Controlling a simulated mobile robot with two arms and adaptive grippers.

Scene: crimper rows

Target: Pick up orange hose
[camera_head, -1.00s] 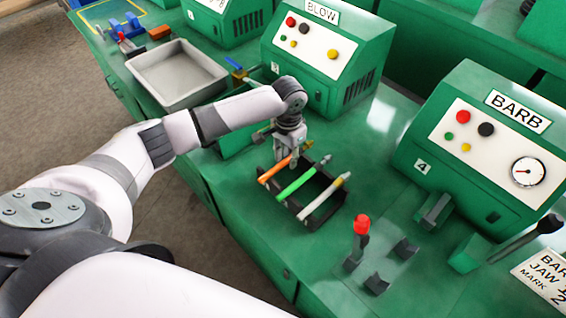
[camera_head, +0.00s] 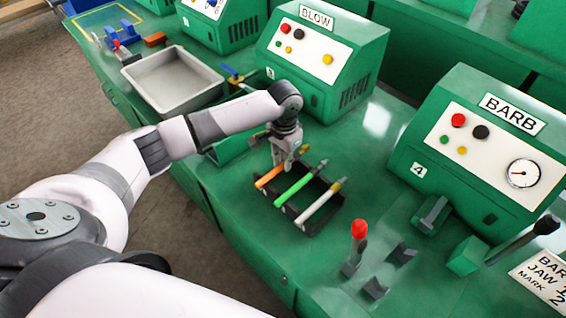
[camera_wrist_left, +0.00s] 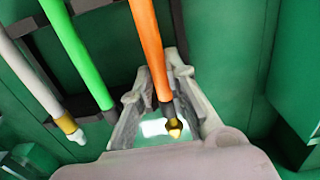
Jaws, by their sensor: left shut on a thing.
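The orange hose (camera_head: 268,177) lies in a black rack (camera_head: 303,224) on the green bench, at the rack's left side. In the left wrist view the orange hose (camera_wrist_left: 147,42) runs between my gripper's fingers, with a dark collar and brass tip at its end. My left gripper (camera_head: 284,165) is at the far end of the orange hose, pointing down and shut on it. It also shows in the left wrist view (camera_wrist_left: 160,100). A green hose (camera_head: 296,187) and a white hose (camera_head: 320,203) lie beside it in the rack. My right gripper is not in view.
A grey tray (camera_head: 172,82) stands left of the rack. The BLOW machine (camera_head: 320,60) is behind, and the BARB machine (camera_head: 478,160) is to the right. Bare bench lies between rack and BARB machine.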

